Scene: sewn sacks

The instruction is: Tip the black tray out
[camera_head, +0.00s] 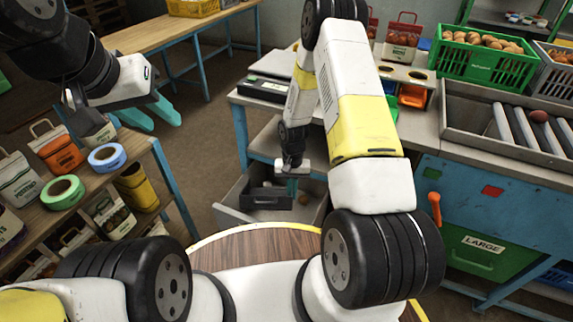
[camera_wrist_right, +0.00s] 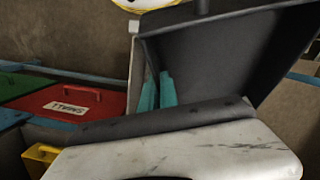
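The black tray (camera_head: 266,199) is low in the head view, in or just above a grey bin (camera_head: 236,217) under the bench. My right gripper (camera_head: 291,186) reaches down to the tray's right end. In the right wrist view the tray (camera_wrist_right: 225,50) looms large, and my right gripper's teal fingers (camera_wrist_right: 158,92) are close together at its wall, apparently pinching it. The tray looks roughly level in the head view. A small round brown item (camera_head: 303,199) shows in the bin beside the tray. My left gripper (camera_head: 152,114) is open and empty above the left shelf.
A shelf with tape rolls (camera_head: 63,191) and sacks stands at left. The right bench holds a green crate (camera_head: 484,56) of brown round items and a roller tray (camera_head: 515,125). A red lid marked SMALL (camera_wrist_right: 72,103) shows in the right wrist view.

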